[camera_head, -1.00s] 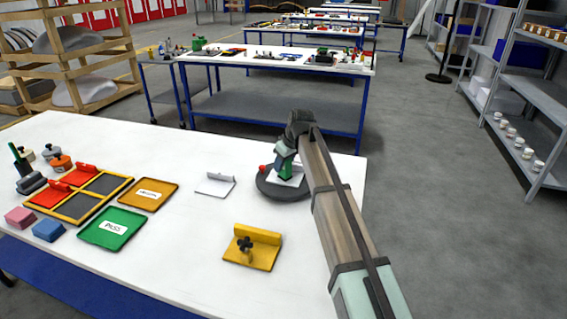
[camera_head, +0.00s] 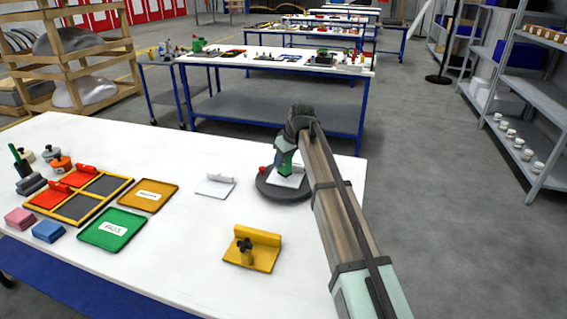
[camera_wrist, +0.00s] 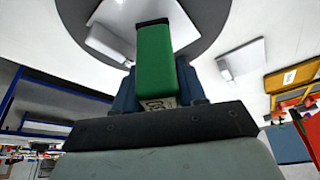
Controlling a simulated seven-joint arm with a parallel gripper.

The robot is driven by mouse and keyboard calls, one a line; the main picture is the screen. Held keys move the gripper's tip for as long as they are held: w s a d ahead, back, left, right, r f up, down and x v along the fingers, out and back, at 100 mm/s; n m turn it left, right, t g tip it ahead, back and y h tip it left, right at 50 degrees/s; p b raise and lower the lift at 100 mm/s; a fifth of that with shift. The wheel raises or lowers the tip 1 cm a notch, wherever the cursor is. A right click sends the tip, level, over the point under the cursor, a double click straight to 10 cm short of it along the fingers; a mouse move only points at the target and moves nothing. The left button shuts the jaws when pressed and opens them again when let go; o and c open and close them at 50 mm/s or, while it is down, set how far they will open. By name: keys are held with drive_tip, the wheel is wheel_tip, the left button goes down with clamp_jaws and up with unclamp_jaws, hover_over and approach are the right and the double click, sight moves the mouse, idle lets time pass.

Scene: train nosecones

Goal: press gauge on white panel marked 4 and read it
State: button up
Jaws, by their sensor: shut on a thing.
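My gripper (camera_head: 283,155) is shut on a green block-shaped gauge (camera_wrist: 154,62) with a black end; small dark markings show on it near the fingers. A white panel (camera_head: 294,180) lies on a dark round turntable (camera_head: 285,194) under the gripper. The gauge hides part of this panel in the wrist view (camera_wrist: 108,42). I cannot tell whether the gauge touches it. A second white panel (camera_head: 215,186) with a raised back edge lies on the table, left of the turntable. I cannot make out a 4 on either panel, nor any reading.
A yellow panel (camera_head: 262,254) with a black knob stands in front of the turntable. A green tray (camera_head: 110,230), an orange tray (camera_head: 149,195) and a yellow-framed rack (camera_head: 77,208) with red panels lie left. A red knob (camera_head: 262,169) is at the turntable's edge. The table's right edge is near.

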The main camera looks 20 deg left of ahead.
drive_tip(key=shift+r, duration=2.4)
drive_tip(key=d+f+m, duration=0.2)
drive_tip(key=d, duration=0.6)
drive_tip(key=s+d+f+m+t+h, duration=0.1)
drive_tip(key=d+f, duration=0.2)
drive_tip(key=d, duration=0.6)
drive_tip(key=s+d+f+m, duration=0.1)
drive_tip(key=d+f+m, duration=0.1)
drive_tip(key=d, duration=0.7)
drive_tip(key=shift+s+d+f+m+t, duration=0.25)
drive_tip(key=shift+f+m+t, duration=0.05)
drive_tip(key=shift+f, duration=0.2)
drive_tip(key=s+d+f+m+h, duration=0.15)
drive_tip(key=s+d, duration=0.25)
drive_tip(key=d, duration=0.4)
drive_tip(key=s+d+f+m+h, duration=0.1)
drive_tip(key=s+d+f+m, duration=0.25)
drive_tip(key=d, duration=0.45)
drive_tip(key=s+d+f+m+h, duration=0.1)
drive_tip(key=s+d+f+m, duration=0.1)
drive_tip(key=s+d, duration=0.5)
drive_tip(key=w+a, duration=0.2)
drive_tip(key=a, duration=0.4)
drive_tip(key=shift+w+n+t+y, duration=0.3)
drive_tip(key=shift+t+y, duration=0.05)
drive_tip(key=shift+t, duration=0.05)
drive_tip(key=shift+r, duration=0.25)
